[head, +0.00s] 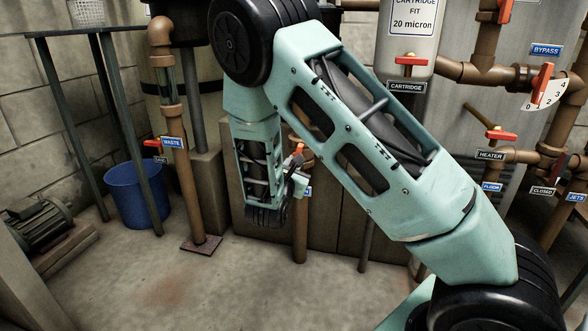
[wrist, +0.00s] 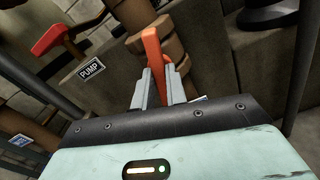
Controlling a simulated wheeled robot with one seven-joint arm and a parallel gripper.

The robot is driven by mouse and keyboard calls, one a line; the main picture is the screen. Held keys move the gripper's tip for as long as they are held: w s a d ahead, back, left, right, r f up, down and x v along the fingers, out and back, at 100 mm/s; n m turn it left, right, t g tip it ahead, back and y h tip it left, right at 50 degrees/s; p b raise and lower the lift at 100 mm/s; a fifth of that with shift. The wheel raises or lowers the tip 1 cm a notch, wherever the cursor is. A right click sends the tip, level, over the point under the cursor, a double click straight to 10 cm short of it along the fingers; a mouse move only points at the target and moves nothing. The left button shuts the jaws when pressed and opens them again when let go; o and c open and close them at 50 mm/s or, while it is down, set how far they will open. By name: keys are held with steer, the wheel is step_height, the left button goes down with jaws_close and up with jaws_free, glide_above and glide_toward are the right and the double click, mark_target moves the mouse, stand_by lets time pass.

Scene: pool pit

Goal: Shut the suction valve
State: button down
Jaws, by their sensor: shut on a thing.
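My gripper (head: 297,181) is low in front of a brown vertical pipe (head: 300,231) at the middle of the head view. In the wrist view my gripper (wrist: 160,80) is shut on an orange-red valve handle (wrist: 152,45), with one grey finger on each side. The handle also shows in the head view (head: 296,158), partly hidden by my arm. A blue label (head: 308,191) beside this pipe is mostly covered, and I cannot read it, so no frame confirms the suction name. I cannot tell the handle's angle to its pipe.
In the wrist view, another red handle (wrist: 60,36) stands left above a PUMP label (wrist: 91,69). The WASTE pipe (head: 176,185) and blue bucket (head: 138,195) are at left. HEATER (head: 490,155) and other labelled valves crowd the right.

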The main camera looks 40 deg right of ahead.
steer(key=m+b, duration=1)
steer(key=m, duration=0.5)
steer(key=c, duration=1.3)
jaws_free()
steer(key=v, duration=0.7)
